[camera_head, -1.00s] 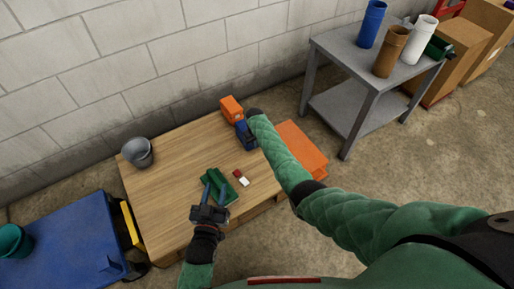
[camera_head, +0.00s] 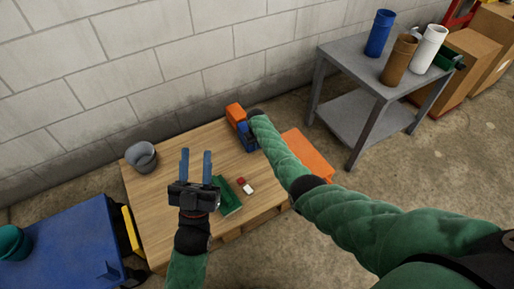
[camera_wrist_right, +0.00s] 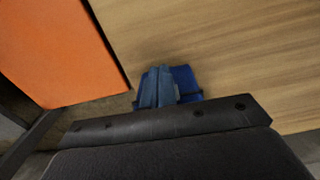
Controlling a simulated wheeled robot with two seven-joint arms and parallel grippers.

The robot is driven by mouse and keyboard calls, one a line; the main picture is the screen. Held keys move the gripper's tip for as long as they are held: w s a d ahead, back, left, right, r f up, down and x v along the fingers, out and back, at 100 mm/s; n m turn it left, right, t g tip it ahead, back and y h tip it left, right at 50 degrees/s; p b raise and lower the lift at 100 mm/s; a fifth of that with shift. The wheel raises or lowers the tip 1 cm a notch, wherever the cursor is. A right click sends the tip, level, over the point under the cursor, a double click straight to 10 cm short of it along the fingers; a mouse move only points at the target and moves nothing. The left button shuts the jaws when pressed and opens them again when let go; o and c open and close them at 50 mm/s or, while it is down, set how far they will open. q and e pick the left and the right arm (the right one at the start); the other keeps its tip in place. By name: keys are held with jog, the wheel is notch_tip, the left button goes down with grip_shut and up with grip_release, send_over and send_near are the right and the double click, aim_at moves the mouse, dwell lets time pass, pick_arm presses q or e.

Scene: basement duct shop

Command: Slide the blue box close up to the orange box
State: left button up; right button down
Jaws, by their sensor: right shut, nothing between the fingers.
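The orange box (camera_head: 235,112) sits at the back right edge of the wooden table. The blue box (camera_head: 248,144) is just in front of it at the same edge; whether they touch is hidden by my right gripper. My right gripper (camera_head: 241,128) is beside the two boxes and partly hidden by its own wrist. In the right wrist view its fingers (camera_wrist_right: 158,86) are shut and empty, close against or just in front of the blue box (camera_wrist_right: 186,82); contact is unclear. My left gripper (camera_head: 196,152) is raised over the table's left front, open and empty.
An orange surface (camera_head: 308,157) adjoins the table's right side. A grey shelf table (camera_head: 350,48) stands at the back right.

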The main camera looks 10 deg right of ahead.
dwell(0.4)
